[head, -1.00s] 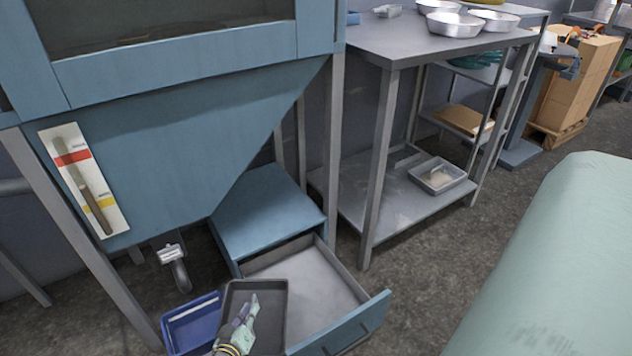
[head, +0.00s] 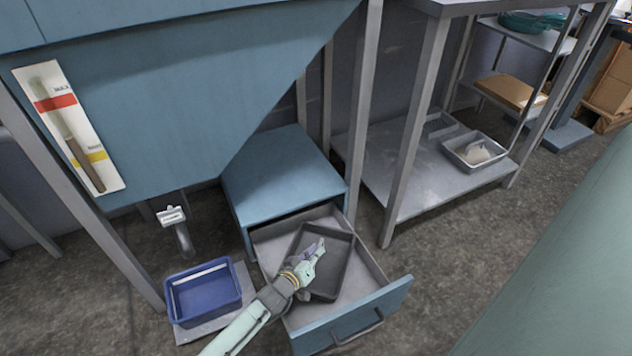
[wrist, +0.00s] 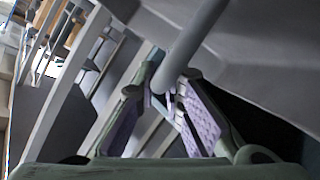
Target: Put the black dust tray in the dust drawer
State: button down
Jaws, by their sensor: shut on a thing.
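The black dust tray (head: 335,268) is a shallow dark rectangular pan. In the head view it lies within the outline of the open dust drawer (head: 345,322), under the blue cabinet. My gripper (head: 318,246) is shut on the tray's left rim. Whether the tray rests on the drawer's floor or hangs just above it I cannot tell. In the wrist view, my gripper's purple-padded fingers (wrist: 170,100) stand at a grey rim (wrist: 192,42). Part of the tray's left side is hidden by my gripper.
A blue bin (head: 204,292) stands on a grey plate left of the drawer. A metal spout (head: 180,230) hangs above it. A metal table's lower shelf (head: 400,180) holds a small tray (head: 474,152) at right. A green surface (head: 570,270) fills the lower right.

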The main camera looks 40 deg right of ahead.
aim_at(316, 266)
notch_tip(316, 266, down, 4)
jog(key=shift+b, duration=0.4)
jog(key=c, duration=1.7)
grip_release()
jog(key=shift+a+r, duration=0.2)
jog(key=shift+a, duration=0.15)
jog(key=p+v, duration=0.2)
jog(key=v, duration=0.9)
jog(key=shift+s, duration=0.15)
jog(key=shift+a, duration=0.1)
